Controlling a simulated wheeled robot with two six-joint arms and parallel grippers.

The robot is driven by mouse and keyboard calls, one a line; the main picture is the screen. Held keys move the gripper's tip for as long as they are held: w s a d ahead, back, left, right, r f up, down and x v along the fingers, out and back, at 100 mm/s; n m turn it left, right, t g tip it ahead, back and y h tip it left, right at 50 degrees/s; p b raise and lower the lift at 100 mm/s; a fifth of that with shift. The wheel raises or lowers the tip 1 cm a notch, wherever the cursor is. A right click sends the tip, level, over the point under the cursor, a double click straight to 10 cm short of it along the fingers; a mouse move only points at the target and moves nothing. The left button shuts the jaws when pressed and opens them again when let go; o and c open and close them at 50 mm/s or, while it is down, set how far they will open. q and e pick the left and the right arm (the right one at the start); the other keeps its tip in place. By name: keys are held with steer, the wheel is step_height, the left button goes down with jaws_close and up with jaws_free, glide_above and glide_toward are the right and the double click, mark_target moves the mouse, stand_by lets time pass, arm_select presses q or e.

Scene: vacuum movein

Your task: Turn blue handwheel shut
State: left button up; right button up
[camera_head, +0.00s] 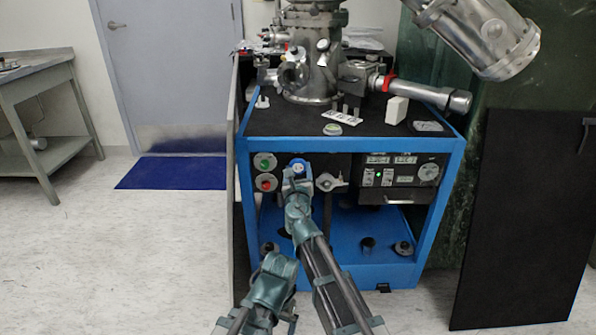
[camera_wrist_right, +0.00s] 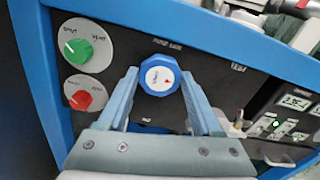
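The blue handwheel (camera_wrist_right: 160,75), with a white dial face, is on the dark front panel of the blue-framed cart. It also shows in the head view (camera_head: 298,166), partly covered by my gripper. My right gripper (camera_head: 298,179) reaches the panel from below. In the right wrist view, its two pale blue fingers (camera_wrist_right: 160,82) lie along the left and right sides of the handwheel and appear to touch its rim. The small print and pointer on the dial are too small to read. No left gripper fingers show clearly.
A green knob (camera_wrist_right: 79,50) and a red knob (camera_wrist_right: 81,100) sit left of the handwheel. A small valve (camera_head: 328,182) is close on its right, then an instrument panel (camera_head: 400,175). Metal vacuum hardware (camera_head: 315,55) stands on the cart top. A black board (camera_head: 525,220) leans at right.

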steer(key=c, duration=0.6)
steer(key=shift+o, duration=0.2)
steer(key=shift+m, duration=0.3)
